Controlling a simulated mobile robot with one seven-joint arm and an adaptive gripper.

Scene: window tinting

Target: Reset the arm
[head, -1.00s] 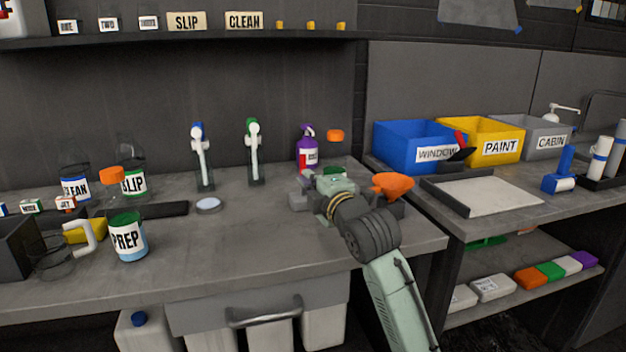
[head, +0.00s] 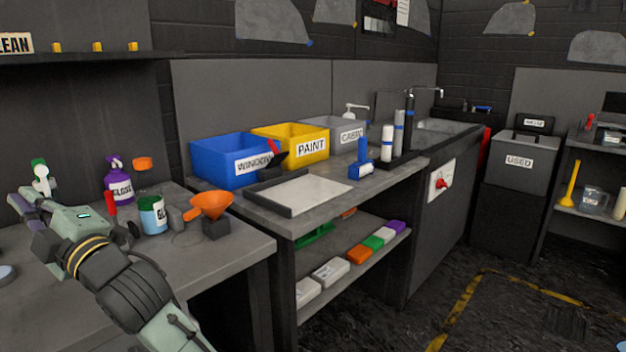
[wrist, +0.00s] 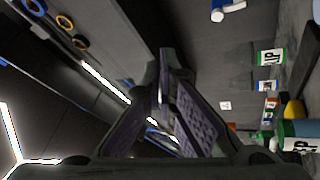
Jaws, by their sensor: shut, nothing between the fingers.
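My gripper (head: 24,204) is at the left of the head view, above the grey workbench (head: 235,240). Its dark fingers also show in the wrist view (wrist: 168,75), close together with nothing held between them. My arm reaches in from the bottom of the head view.
Blue (head: 215,160), yellow (head: 292,146) and grey (head: 345,132) bins stand on the right-hand counter, behind a pale tray (head: 308,193). A shelf below holds several small boxes (head: 360,253). A USED bin (head: 520,162) stands farther right. The floor (head: 520,310) there is open.

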